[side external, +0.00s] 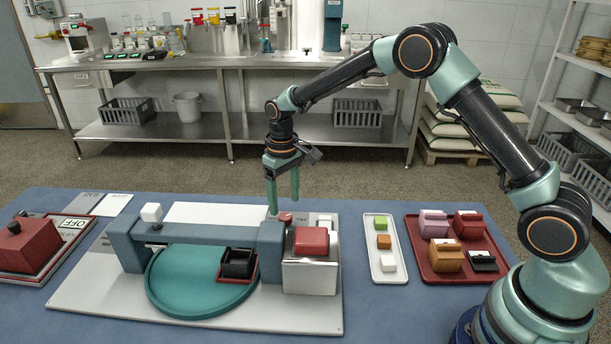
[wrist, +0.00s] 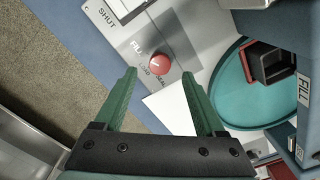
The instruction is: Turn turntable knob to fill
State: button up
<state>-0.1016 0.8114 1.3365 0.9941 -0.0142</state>
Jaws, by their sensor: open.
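The small round red knob (wrist: 159,64) sits on a pale plate in the wrist view, with FILL, LOAD and SEAL printed around it. A short white mark shows on its top; I cannot tell for sure which word it points to. In the side external view the knob (side external: 286,218) is just below my fingertips. My gripper (side external: 283,198) is open and empty, pointing down above the knob. In the wrist view the knob lies between the two green fingertips, apart from both. The teal turntable (side external: 178,292) carries a black open container (side external: 240,263) in a red-edged square.
A blue-grey bridge (side external: 200,232) spans the turntable. A red-topped block (side external: 311,241) stands close to the right of the knob. A white tray (side external: 374,268) and a dark red tray (side external: 430,275) hold coloured pieces further right. A red block (side external: 27,245) is at far left.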

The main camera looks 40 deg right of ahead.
aim_at(286, 216)
notch_tip(286, 216, up, 8)
jog(key=shift+r, duration=0.15)
dwell(0.4)
jog(key=s+d+r+m+t, duration=0.1)
jog(key=s+d+r+t, duration=0.3)
jog(key=s+r, duration=0.95)
jog(key=s+d+f+t, duration=0.1)
jog(key=s+f, duration=0.2)
jog(key=s, duration=0.5)
jog(key=shift+s+f+t, duration=0.2)
jog(key=shift+s+t, duration=0.1)
jog(key=shift+s, duration=0.05)
